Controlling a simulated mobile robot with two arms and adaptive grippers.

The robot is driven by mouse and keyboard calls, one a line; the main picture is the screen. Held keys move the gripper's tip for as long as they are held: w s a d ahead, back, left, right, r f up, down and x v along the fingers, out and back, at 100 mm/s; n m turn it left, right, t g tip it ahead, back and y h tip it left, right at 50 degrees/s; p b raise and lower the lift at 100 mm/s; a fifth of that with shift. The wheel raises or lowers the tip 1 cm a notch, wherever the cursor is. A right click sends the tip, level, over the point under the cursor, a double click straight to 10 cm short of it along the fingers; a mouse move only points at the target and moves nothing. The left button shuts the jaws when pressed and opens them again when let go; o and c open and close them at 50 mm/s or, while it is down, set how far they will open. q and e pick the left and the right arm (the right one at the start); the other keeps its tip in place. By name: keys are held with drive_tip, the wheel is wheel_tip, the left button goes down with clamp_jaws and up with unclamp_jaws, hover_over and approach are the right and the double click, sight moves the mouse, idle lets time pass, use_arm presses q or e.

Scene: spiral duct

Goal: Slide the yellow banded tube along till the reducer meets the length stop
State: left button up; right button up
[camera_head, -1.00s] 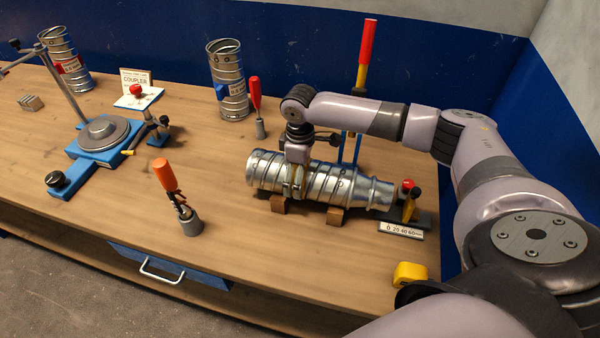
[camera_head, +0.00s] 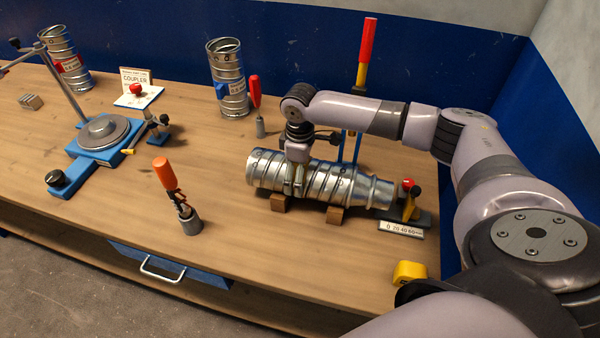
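The silver spiral tube (camera_head: 330,185) lies across two brown blocks on the bench, with a tapered reducer (camera_head: 378,192) at its right end. A yellow band is barely visible under my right gripper. My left gripper is not in view.
A scale plate (camera_head: 402,228) lies in front of the stop. An orange-handled tool (camera_head: 177,195) stands front left, and a red-handled one (camera_head: 257,105) behind the tube. A blue turntable fixture (camera_head: 100,140) is at left. A yellow block (camera_head: 409,272) sits near the front edge.

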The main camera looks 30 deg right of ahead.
sight(316, 177)
drive_tip(key=shift+d, duration=0.1)
drive_tip(key=shift+c, duration=0.3)
drive_tip(key=shift+s+d+p, duration=0.1)
drive_tip(key=shift+s+p, duration=0.1)
drive_tip(key=shift+p, duration=0.1)
drive_tip(key=shift+s+d, duration=0.25)
drive_tip(key=shift+s+d+p, duration=0.95)
drive_tip(key=shift+s+p, duration=0.2)
drive_tip(key=shift+p, duration=0.25)
drive_tip(key=o, duration=1.3)
drive_tip(key=shift+o, duration=0.2)
